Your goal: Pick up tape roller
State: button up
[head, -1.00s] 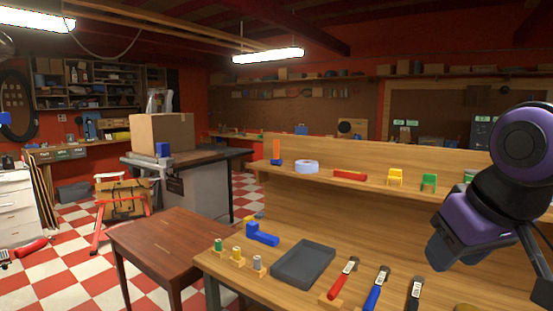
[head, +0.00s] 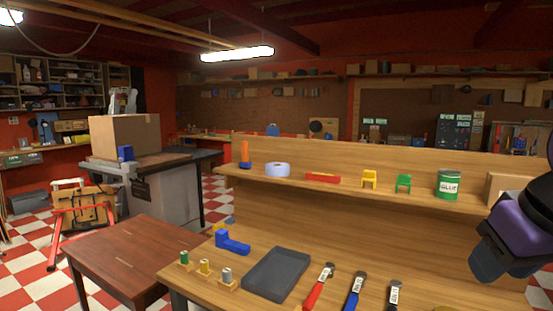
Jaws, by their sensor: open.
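No thing here is clearly marked as the tape roller. A pale blue ring-shaped roll (head: 277,170), which looks like tape, lies on the raised wooden shelf (head: 330,185) at the back of the workbench. Left of it on the shelf stands an orange upright piece with a blue base (head: 245,164). A blue L-shaped piece (head: 233,243) lies on the lower bench top. Purple and dark links of my arm show at the right edge, right of and apart from these things. The jaws of my gripper do not show.
A dark grey tray (head: 277,273) lies on the bench, with several small spools left and handled tools right. The shelf also holds a red piece (head: 322,177), yellow and green stands, and a glue can (head: 449,184). A brown table (head: 135,262) stands left.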

aim_at(244, 164)
jog(key=i+j+z, duration=0.2)
jog(key=j+z, duration=0.2)
jog(key=j, duration=0.15)
jog(key=i+j+z, duration=0.2)
jog(key=j, duration=0.15)
jog(key=j+z, duration=0.2)
jog(key=j, duration=0.15)
jog(key=i, duration=0.05)
